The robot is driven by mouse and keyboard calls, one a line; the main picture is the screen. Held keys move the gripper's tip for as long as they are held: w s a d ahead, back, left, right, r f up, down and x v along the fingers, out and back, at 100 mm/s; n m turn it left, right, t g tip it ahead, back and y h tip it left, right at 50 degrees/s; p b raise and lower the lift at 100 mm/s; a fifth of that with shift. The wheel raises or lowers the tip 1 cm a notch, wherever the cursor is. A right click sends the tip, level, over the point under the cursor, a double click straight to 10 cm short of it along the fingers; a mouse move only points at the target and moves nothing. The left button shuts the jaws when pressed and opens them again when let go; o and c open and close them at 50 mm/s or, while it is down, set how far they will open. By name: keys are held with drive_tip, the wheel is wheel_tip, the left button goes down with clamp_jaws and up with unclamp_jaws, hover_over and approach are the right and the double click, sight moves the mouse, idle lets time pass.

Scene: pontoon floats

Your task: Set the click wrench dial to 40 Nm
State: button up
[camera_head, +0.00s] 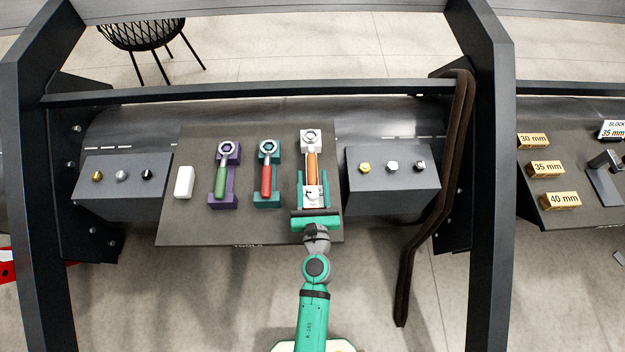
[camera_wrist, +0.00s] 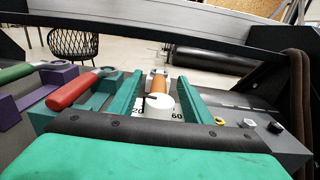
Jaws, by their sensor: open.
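The click wrench with an orange handle (camera_head: 312,168) lies in a white holder (camera_head: 311,136) on the dark tool board. Its white dial (camera_wrist: 160,106) is at the handle's near end, with "20" printed at its left and "60" at its right in the wrist view. A small dark mark shows on the dial's upper left; its exact setting cannot be read. My gripper (camera_head: 313,188) is open, with one teal finger on each side of the dial and handle. In the wrist view the fingers (camera_wrist: 160,78) stand apart from the dial, with gaps on both sides.
A red-handled wrench (camera_head: 266,181) in a teal holder and a green-handled wrench (camera_head: 221,180) in a purple holder lie left of my gripper. A white block (camera_head: 184,182) is further left. A grey box with several bolts (camera_head: 392,188) stands close on the right.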

drive_tip(key=c, duration=1.1)
drive_tip(key=shift+s+d, duration=0.1)
